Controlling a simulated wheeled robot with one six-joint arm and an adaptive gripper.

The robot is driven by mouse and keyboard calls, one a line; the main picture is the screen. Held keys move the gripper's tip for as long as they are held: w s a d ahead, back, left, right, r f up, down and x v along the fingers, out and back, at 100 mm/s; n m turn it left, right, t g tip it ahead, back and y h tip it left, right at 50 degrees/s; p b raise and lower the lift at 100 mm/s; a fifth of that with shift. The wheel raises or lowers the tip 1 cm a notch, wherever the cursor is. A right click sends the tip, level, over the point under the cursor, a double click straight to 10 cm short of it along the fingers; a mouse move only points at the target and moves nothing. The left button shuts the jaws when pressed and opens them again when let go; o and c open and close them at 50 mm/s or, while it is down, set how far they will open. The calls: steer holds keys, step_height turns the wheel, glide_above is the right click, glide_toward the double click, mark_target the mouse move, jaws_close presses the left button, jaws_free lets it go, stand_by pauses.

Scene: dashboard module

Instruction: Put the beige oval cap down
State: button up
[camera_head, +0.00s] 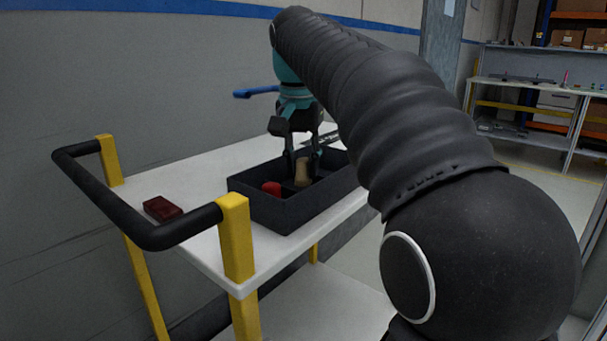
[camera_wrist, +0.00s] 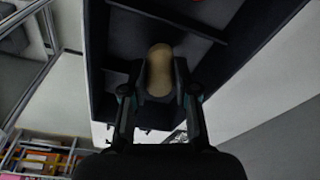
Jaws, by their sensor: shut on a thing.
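The beige oval cap (camera_head: 302,172) is between the fingers of my gripper (camera_head: 302,162), over the black divided tray on the cart. In the wrist view the cap (camera_wrist: 160,70) stands out between the two fingertips of my gripper (camera_wrist: 160,84), which are shut on it. The black tray (camera_head: 286,213) stands on the white cart top, and its walls and a divider show in the wrist view (camera_wrist: 97,60). The cap is at or below the tray's rim level in the head view. I cannot tell whether it touches the tray floor.
A red round piece (camera_head: 271,188) sits in the tray near its left end. A dark red block (camera_head: 162,209) lies on the cart top (camera_head: 200,180) at left. The cart has a black handle (camera_head: 120,215) on yellow posts. A workbench (camera_head: 540,88) stands far right.

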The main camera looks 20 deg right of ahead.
steer(key=shift+f, duration=0.85)
steer(key=shift+f, duration=0.1)
steer(key=o, duration=0.9)
steer(key=shift+o, duration=0.2)
step_height(320, 180, up, 12)
steer(key=s+a+p, duration=0.1)
steer(key=shift+s, duration=0.25)
